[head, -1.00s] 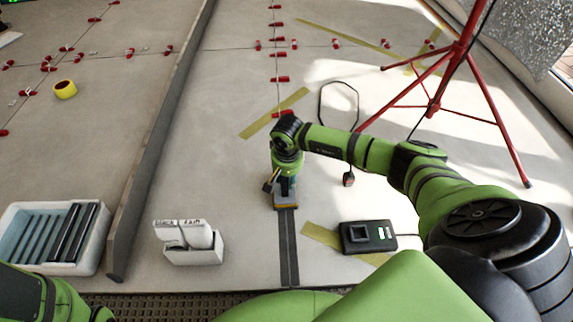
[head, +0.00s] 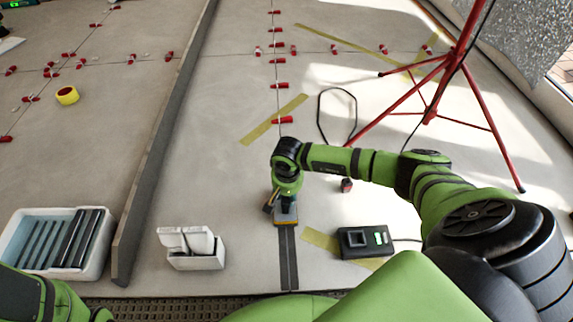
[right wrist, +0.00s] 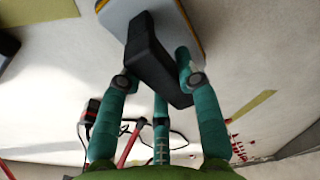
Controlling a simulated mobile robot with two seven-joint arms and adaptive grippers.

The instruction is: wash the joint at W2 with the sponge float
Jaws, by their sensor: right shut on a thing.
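My right gripper (head: 286,198) is shut on the black handle (right wrist: 155,62) of the sponge float (head: 286,221). The float has a pale plate with a yellow-orange edge, seen also in the right wrist view (right wrist: 188,22). In the head view it is low over the floor, at the far end of a dark joint strip (head: 288,262) that runs towards me. I cannot tell whether its face touches the floor, and the gripper and float hide what lies beneath. No W2 label is readable. My left gripper is not in view; only part of that arm shows at lower left.
A white tub (head: 98,262) with dark bars stands at left, beside a long grey beam (head: 150,175). A red tripod (head: 430,112) stands at upper right.

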